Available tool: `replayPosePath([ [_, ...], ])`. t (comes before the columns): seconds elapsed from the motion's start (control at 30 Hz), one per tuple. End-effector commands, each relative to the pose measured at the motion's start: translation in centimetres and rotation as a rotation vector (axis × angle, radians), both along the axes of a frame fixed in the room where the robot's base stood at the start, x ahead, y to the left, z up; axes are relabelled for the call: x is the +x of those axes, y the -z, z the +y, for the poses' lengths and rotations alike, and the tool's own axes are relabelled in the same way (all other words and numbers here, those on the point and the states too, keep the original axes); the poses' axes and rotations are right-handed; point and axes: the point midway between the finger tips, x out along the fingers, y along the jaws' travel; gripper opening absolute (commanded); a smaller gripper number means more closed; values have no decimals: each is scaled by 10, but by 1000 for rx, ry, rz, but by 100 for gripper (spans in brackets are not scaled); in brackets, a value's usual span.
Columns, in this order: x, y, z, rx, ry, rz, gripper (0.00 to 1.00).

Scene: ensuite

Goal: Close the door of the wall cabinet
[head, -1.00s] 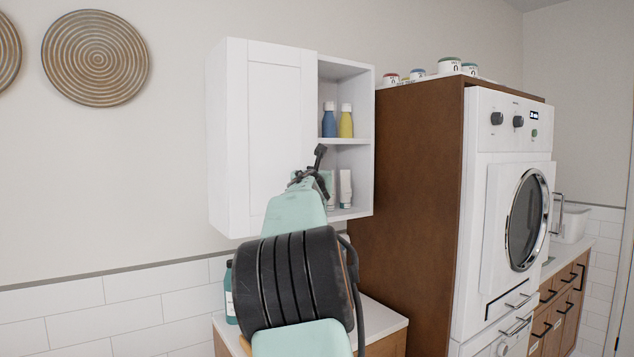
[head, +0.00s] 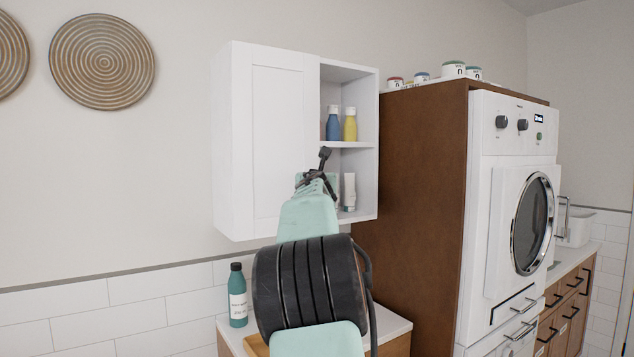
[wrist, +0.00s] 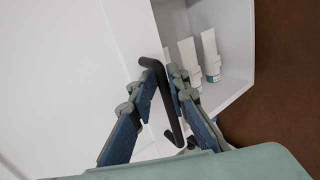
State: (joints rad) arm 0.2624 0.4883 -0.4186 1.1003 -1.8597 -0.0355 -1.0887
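The white wall cabinet (head: 228,140) hangs in the middle of the head view. Its panelled door (head: 280,130) covers the left part and looks flush or nearly flush with the front; a small gap cannot be ruled out. My gripper (head: 325,168) is at the door's lower right side, partly hidden by my arm. In the wrist view, my gripper (wrist: 164,80) is partly open. Its two fingers lie either side of the black bar handle (wrist: 172,115), with some space between the left finger and the bar. The door (wrist: 70,70) fills the left of that view.
The cabinet's open shelves hold a blue bottle (head: 333,124), a yellow bottle (head: 350,125) and white tubes (wrist: 210,52). A teal bottle (head: 237,295) stands on the counter (head: 398,325) below. A tall brown housing (head: 420,190) with a white appliance stands close on the right.

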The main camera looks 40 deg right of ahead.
Motion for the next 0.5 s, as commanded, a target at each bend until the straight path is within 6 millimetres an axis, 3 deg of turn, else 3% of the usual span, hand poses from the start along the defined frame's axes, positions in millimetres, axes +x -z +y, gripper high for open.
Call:
replayPosePath([
  [0.5,-7,5,-4,9,7,2,15],
])
